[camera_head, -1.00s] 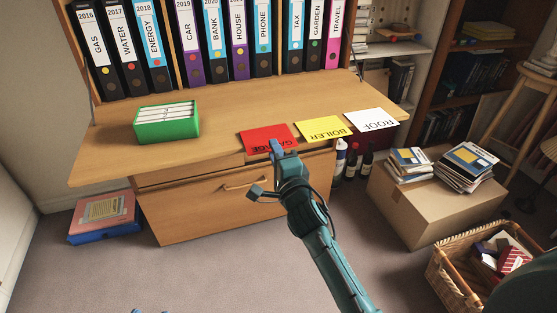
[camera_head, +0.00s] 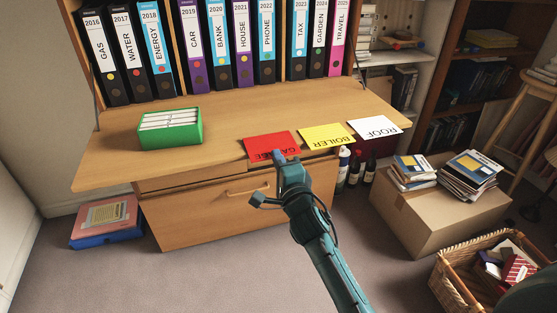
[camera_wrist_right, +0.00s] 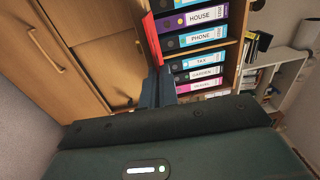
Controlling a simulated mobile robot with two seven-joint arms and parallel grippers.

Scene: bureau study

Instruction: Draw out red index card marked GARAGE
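The red card marked GARAGE (camera_head: 268,145) lies flat at the front edge of the desk, left of the yellow BOILER card (camera_head: 327,137) and the white ROOF card (camera_head: 375,128). My right gripper (camera_head: 280,157) is at the red card's front edge, with one finger over the lettering. In the right wrist view the red card (camera_wrist_right: 152,38) shows as a thin strip running to my close-set fingers (camera_wrist_right: 158,90), which appear shut on it. The lower finger is hidden in the head view. My left gripper is out of view.
A green box of white cards (camera_head: 170,130) sits on the desk (camera_head: 110,160) at left. Labelled binders (camera_head: 195,45) stand behind. Below are a drawer (camera_head: 215,200), bottles (camera_head: 355,168), a cardboard box (camera_head: 425,220) and a wicker basket (camera_head: 450,285). The desk's middle is clear.

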